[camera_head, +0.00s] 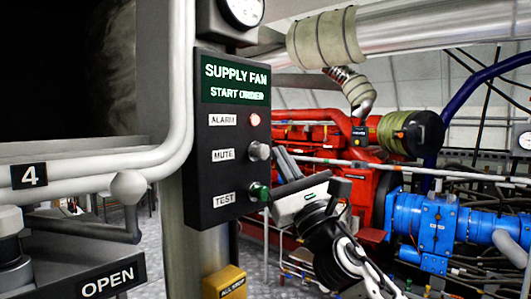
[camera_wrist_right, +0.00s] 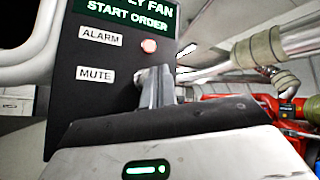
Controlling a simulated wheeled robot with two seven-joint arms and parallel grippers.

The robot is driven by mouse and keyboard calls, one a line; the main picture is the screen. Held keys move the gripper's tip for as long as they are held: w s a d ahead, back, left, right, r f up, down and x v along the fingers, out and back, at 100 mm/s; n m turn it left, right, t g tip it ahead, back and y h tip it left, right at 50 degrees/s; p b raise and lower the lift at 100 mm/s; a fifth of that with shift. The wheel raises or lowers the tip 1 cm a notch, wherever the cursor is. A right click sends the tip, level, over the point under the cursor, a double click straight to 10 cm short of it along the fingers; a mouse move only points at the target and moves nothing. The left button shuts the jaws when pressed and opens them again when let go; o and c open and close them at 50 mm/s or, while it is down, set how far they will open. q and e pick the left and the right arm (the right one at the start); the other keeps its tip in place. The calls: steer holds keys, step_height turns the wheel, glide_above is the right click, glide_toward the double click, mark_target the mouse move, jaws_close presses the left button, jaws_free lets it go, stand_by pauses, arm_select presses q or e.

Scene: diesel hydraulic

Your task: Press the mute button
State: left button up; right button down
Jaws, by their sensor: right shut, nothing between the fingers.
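The black control panel (camera_head: 226,140) is headed "SUPPLY FAN START ORDER". The mute button (camera_head: 259,151) is a grey knob right of the MUTE label (camera_head: 223,155). My right gripper (camera_head: 281,154) is shut and empty, its fingertips just right of the knob; contact cannot be told. In the right wrist view, the shut fingers (camera_wrist_right: 155,84) reach toward the panel right of the MUTE label (camera_wrist_right: 95,74) and hide the knob. My left gripper is not in view.
The red alarm lamp (camera_head: 255,120) glows above the mute button. The green test button (camera_head: 259,191) sits below it, close to my right gripper. Pipes (camera_head: 180,90) and a lever (camera_head: 128,188) are at left. A yellow box (camera_head: 225,283) is under the panel.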

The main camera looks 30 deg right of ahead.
stand_by(0.6)
steer(key=shift+w+a, duration=0.15)
steer(key=shift+w, duration=0.25)
steer(key=shift+w+a, duration=0.2)
steer(key=shift+w, duration=0.25)
stand_by(0.6)
stand_by(0.4)
steer(key=shift+s+d, duration=0.35)
steer(key=shift+s, duration=0.5)
steer(key=s, duration=0.1)
steer(key=s+d, duration=0.1)
steer(key=s, duration=0.1)
steer(key=s+d, duration=0.1)
steer(key=shift+s, duration=0.3)
stand_by(0.5)
